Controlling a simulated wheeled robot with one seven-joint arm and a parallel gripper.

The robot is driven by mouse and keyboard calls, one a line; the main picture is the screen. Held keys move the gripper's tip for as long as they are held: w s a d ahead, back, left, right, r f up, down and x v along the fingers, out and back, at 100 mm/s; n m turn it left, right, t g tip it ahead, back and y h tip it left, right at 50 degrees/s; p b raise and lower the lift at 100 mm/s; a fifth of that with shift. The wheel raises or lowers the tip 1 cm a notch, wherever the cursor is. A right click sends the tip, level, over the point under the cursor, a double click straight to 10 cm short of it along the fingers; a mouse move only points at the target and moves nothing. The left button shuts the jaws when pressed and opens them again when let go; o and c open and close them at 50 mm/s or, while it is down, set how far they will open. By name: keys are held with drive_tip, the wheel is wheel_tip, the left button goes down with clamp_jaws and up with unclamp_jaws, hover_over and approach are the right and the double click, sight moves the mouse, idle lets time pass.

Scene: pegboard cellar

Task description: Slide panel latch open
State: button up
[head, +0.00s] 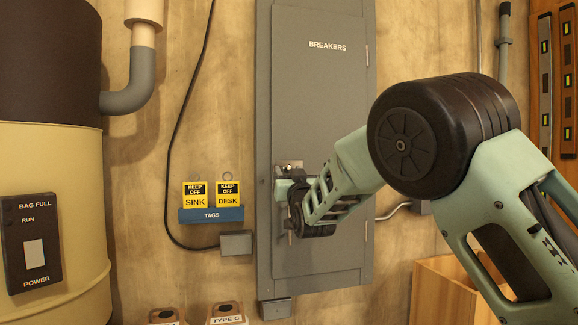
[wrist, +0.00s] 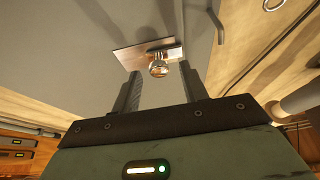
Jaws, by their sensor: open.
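The grey panel door marked BREAKERS (head: 322,100) is closed flat in its frame on the wall. Its latch (head: 292,164) is a small metal plate at the door's left edge, partly hidden by my gripper (head: 284,190) in the head view. In the wrist view the latch shows as a coppery plate (wrist: 128,57) with a round shiny knob (wrist: 158,68). My gripper (wrist: 159,73) is open, with one finger on each side of the knob in the picture. I cannot tell whether either finger touches it.
A blue rack (head: 211,215) with yellow KEEP OFF tags hangs left of the panel, above a grey box (head: 236,243). A cream and brown tank (head: 50,160) stands at the far left. Spirit levels (head: 545,60) hang at the right. A wooden box (head: 440,290) stands low right.

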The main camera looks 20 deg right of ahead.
sight(296, 163)
drive_tip(key=shift+w+r, duration=0.1)
drive_tip(key=shift+w, duration=0.2)
clamp_jaws()
drive_tip(key=d+b, duration=0.3)
drive_tip(key=shift+d, duration=0.25)
unclamp_jaws()
drive_tip(key=shift+d, duration=0.15)
